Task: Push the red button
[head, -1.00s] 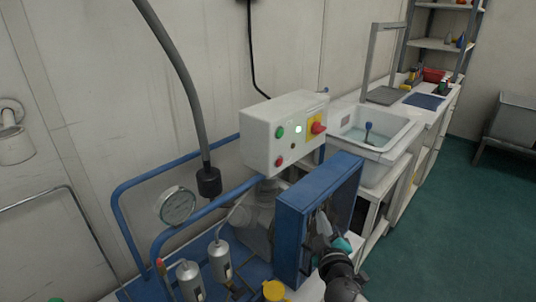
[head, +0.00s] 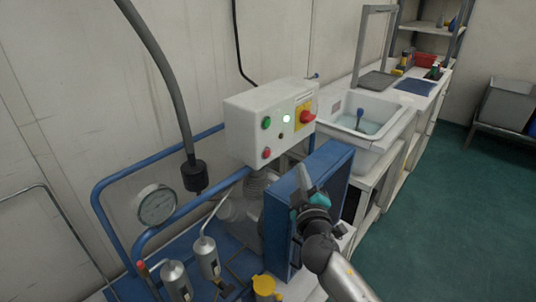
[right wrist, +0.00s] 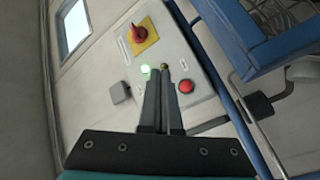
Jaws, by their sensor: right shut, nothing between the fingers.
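The white control box (head: 245,133) is on the wall side in the head view. A lit green lamp (head: 287,118) and a red rotary switch on a yellow plate (head: 307,116) are to the right. In the right wrist view the red button (right wrist: 186,87) lies just right of the fingertips. My right gripper (head: 303,174) is shut and empty, in front of the blue frame and apart from the box; its fingers (right wrist: 163,80) point at the panel. My left gripper is out of view.
A blue box-like frame (head: 279,222) stands beneath the control box, close to my right gripper. A gauge (head: 156,204), blue pipes and silver cylinders (head: 207,257) are at left. A sink (head: 376,113) stands behind on the right. Green floor is free at right.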

